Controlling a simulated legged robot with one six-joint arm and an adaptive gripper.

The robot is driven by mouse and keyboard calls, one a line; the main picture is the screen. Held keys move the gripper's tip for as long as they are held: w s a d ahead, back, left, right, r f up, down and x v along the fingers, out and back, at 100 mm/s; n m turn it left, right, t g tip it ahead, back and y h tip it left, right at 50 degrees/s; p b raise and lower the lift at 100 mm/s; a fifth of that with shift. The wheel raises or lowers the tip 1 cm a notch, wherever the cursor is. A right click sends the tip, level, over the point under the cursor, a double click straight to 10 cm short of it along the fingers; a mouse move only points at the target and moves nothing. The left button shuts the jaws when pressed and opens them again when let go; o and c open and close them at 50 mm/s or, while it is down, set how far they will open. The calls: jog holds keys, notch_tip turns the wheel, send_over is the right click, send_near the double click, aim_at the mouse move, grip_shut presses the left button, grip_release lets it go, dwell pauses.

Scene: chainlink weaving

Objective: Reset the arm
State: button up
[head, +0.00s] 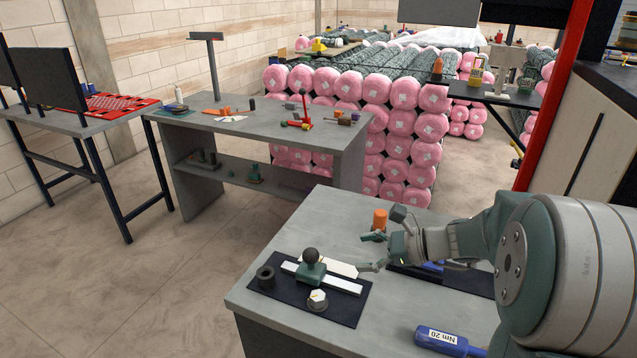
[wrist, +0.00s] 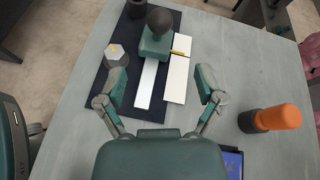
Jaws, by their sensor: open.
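My gripper (head: 372,252) is at the end of my arm, which reaches in from the right in the head view. It is above the near grey workbench (head: 325,205). In the wrist view my gripper (wrist: 158,90) has its two fingers spread wide with nothing held between them. Beyond the fingertips is a dark mat (head: 349,316) bearing a green block with a black ball knob (head: 311,268), white flat strips (head: 340,283), a black ring (head: 266,277) and a hex-headed piece (head: 317,300).
An orange-capped cylinder (wrist: 278,117) stands right of my gripper in the wrist view. A blue tool marked "Nm 20" (head: 447,341) lies at the bench's front. A second bench (head: 270,125) with tools and stacked pink-ended rolls (head: 400,130) stand behind. A red post (head: 553,95) rises at right.

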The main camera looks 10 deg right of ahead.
jog(key=s+a+r+n+h, duration=0.1)
jog(key=s+r+n+h, duration=0.1)
jog(key=s+n+h, duration=0.4)
jog(key=s+a+r+n+h, duration=0.2)
jog(key=s+n+h, duration=0.4)
jog(key=s+n, duration=0.8)
jog(key=shift+s+n+g, duration=0.3)
jog(key=shift+n, duration=0.2)
